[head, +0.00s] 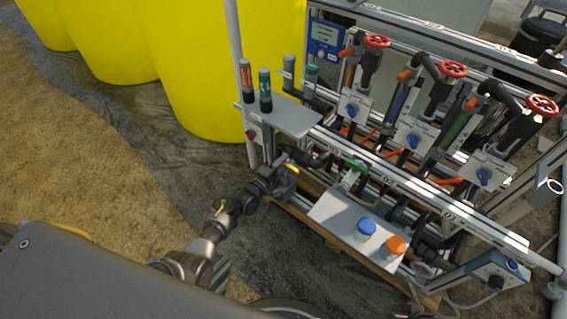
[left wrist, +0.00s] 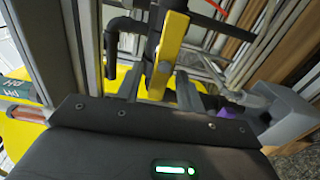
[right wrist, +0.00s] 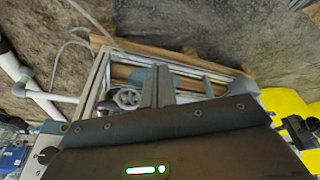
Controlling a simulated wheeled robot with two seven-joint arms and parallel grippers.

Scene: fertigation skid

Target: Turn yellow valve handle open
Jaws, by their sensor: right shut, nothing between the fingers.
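The yellow valve handle (head: 291,168) sits on a dark pipe at the near left end of the skid. In the left wrist view the handle (left wrist: 169,52) is a long bar running up and down the picture, with a round bolt in it. My left gripper (head: 284,181) is right at the handle in the head view. In the left wrist view its fingers (left wrist: 160,88) are apart, with the handle's lower end showing between them; I cannot tell whether they touch it. My right gripper (right wrist: 157,86) is shut and empty, over the skid's frame and pallet.
Red handwheels (head: 453,69) and blue-knobbed valves stand farther back on the skid. A white shelf (head: 338,216) holds a blue-capped jar (head: 366,229) and an orange-capped jar (head: 396,245). A grey shelf (head: 291,116) is above the left gripper. Yellow tanks (head: 195,80) stand behind.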

